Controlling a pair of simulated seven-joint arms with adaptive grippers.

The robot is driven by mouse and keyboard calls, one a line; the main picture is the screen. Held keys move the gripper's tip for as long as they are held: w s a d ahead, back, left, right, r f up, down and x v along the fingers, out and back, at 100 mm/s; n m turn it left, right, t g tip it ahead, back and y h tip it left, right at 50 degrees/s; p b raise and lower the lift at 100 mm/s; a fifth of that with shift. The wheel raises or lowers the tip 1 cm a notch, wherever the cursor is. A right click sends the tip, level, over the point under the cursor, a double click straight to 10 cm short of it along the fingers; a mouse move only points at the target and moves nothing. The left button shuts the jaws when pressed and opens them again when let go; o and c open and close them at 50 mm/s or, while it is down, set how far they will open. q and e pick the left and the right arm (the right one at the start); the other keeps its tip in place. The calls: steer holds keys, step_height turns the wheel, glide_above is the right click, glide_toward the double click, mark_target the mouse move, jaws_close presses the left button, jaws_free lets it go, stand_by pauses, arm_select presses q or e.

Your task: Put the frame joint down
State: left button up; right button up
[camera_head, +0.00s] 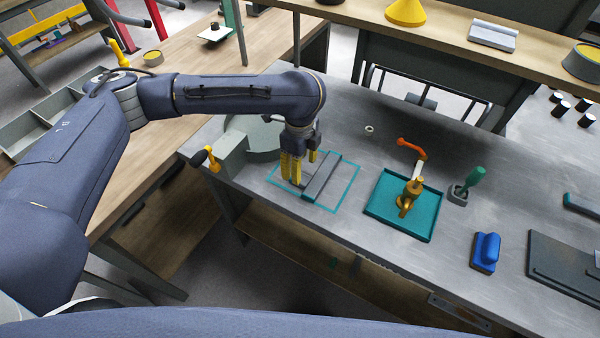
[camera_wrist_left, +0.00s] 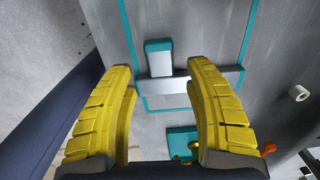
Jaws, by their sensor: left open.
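The frame joint (camera_head: 322,178) is a grey bar lying on the grey bench top inside a teal outlined rectangle (camera_head: 352,193). In the left wrist view the joint (camera_wrist_left: 158,62) shows a short stub with a teal end, joined to the longer grey bar. My left gripper (camera_head: 301,166) has yellow ribbed fingers and points down over the left part of the outline. In the left wrist view its fingers (camera_wrist_left: 160,68) are spread wide, with the joint seen between and beyond their tips. Whether a finger touches the joint is unclear. My right gripper is not in view.
A teal tray (camera_head: 376,212) with a gold-coloured fitting stands right of the outline. An orange-handled tool (camera_head: 410,146), a green-handled tool (camera_head: 475,176) and a blue block (camera_head: 486,250) are nearby. A small white ring (camera_head: 369,130) lies behind.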

arm_select(q)
step_height(320, 180, up, 7)
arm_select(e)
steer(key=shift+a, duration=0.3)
arm_select(q)
steer(key=shift+f, duration=0.1)
steer(key=shift+s, duration=0.1)
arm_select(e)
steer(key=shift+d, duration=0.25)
